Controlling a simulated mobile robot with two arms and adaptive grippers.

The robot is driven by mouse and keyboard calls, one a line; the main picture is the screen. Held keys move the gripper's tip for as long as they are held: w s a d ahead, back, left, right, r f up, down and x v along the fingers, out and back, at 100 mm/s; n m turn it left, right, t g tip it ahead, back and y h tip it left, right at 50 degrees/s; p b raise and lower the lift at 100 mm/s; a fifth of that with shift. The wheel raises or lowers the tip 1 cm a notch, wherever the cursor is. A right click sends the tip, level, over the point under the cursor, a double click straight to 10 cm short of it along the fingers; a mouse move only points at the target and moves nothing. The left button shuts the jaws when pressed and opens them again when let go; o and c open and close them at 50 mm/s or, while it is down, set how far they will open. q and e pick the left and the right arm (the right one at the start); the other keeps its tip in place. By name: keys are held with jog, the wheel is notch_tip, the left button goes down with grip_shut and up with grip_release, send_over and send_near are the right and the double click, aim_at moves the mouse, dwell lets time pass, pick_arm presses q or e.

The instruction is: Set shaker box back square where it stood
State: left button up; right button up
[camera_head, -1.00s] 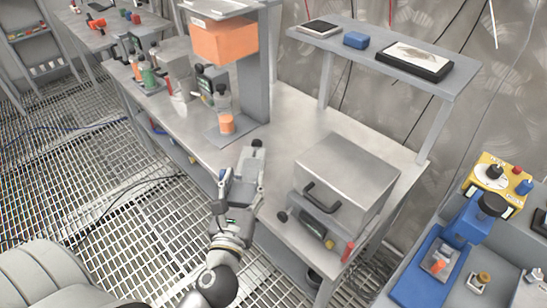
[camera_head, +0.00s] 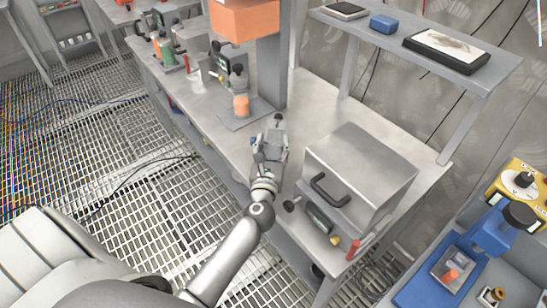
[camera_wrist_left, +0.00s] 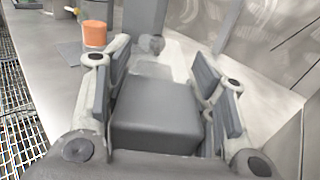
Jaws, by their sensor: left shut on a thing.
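My left gripper (camera_head: 270,150) is over the front part of the steel bench (camera_head: 212,118), between the orange-cup stand and the large steel case. It is shut on a small grey box, which I take for the shaker box. In the left wrist view the shaker box (camera_wrist_left: 155,115) is dark grey with rounded edges and sits between the finger pads. A rounded grey knob (camera_wrist_left: 152,45) shows at its far end. The fingers hide its sides, and I cannot tell whether its base touches the bench. My right gripper is not in view.
The steel case with a black handle (camera_head: 362,160) stands close on the right. A raised shelf (camera_head: 490,72) spans the back right. Bare bench lies behind the gripper, before the shelf.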

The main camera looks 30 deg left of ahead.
pick_arm(q)
jog(key=shift+w+a+f, duration=0.1)
jog(key=shift+w+f, duration=0.35)
jog(key=shift+f, duration=0.05)
notch_tip(320, 180, down, 2)
jog(key=shift+w+f+b, duration=0.1)
jog(key=shift+f+b, duration=0.1)
jog(key=shift+b, duration=0.45)
jog(key=shift+f, duration=0.4)
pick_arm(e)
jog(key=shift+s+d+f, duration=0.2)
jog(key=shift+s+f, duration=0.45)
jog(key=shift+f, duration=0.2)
pick_arm(q)
jog(key=shift+f, duration=0.2)
jog(key=o, duration=1.1)
jog(key=shift+c, duration=0.2)
jog(key=o, duration=0.3)
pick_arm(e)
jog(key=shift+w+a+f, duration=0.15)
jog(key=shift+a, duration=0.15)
